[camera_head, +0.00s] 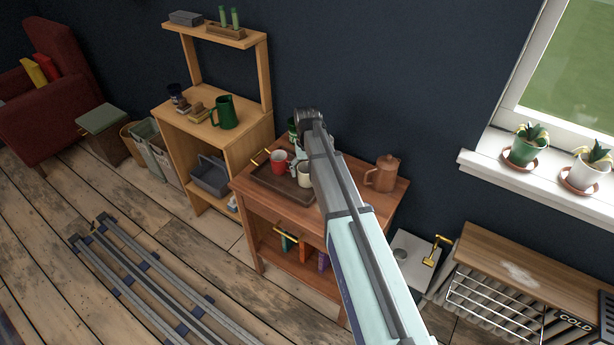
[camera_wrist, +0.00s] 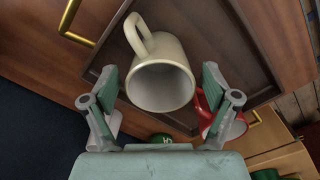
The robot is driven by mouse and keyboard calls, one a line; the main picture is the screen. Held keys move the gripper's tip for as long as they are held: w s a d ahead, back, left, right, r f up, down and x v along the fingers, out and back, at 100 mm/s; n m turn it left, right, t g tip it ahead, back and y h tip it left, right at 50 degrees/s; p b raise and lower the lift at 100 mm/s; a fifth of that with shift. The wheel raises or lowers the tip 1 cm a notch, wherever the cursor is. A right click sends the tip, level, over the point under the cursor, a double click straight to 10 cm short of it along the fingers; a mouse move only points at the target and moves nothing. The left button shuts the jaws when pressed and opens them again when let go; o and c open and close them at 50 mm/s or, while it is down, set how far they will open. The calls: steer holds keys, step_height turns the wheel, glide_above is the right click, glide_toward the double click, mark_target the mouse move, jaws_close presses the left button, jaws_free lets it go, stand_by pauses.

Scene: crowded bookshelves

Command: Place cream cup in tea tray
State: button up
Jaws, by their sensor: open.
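The cream cup (camera_head: 304,176) is in the dark brown tea tray (camera_head: 266,178), near its right side in the head view, and looks upright. In the wrist view the cream cup (camera_wrist: 161,84) is between the spread fingers of my gripper (camera_wrist: 166,92), its mouth facing the camera and its handle pointing away. The fingers stand apart from its sides. The tray (camera_wrist: 215,38) lies beneath the cup there. My gripper is open; in the head view my arm hides most of it.
A red cup (camera_head: 278,160) stands in the tray, close beside one finger in the wrist view (camera_wrist: 208,112). A green item (camera_head: 292,127) is behind, partly hidden. A brown pot (camera_head: 382,174) stands on the table (camera_head: 283,209) at right.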

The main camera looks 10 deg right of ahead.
step_height(320, 180, up, 9)
steer(key=b, duration=0.1)
steer(key=shift+r, duration=0.15)
stand_by(0.4)
